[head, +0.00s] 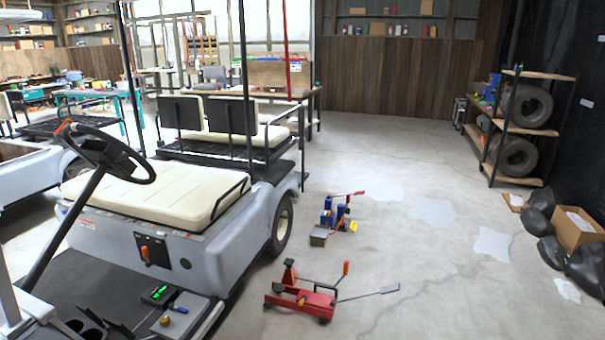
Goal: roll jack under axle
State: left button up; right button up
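A red floor jack (308,303) sits on the concrete floor to the right of the golf cart (152,222), apart from it. A grey handle (368,294) reaches from the jack to the right. An orange upright piece (289,272) stands at its left end; I cannot tell if it is part of the jack. A wheel (282,225) shows at the cart's near rear side. The axle is hidden under the body. Neither of my grippers is in view.
Blue equipment with a red handle (337,213) stands on the floor beside the cart's rear. A tire rack (516,128), a cardboard box (576,229) and dark bags (585,265) line the right wall. The floor between is mostly clear. Another cart (32,170) stands at left.

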aim_at(316, 304)
jog(key=i, duration=0.65)
jog(key=i+j+z, duration=0.1)
jog(key=i, duration=0.5)
jog(key=i+j+z, duration=0.1)
jog(key=i, duration=0.55)
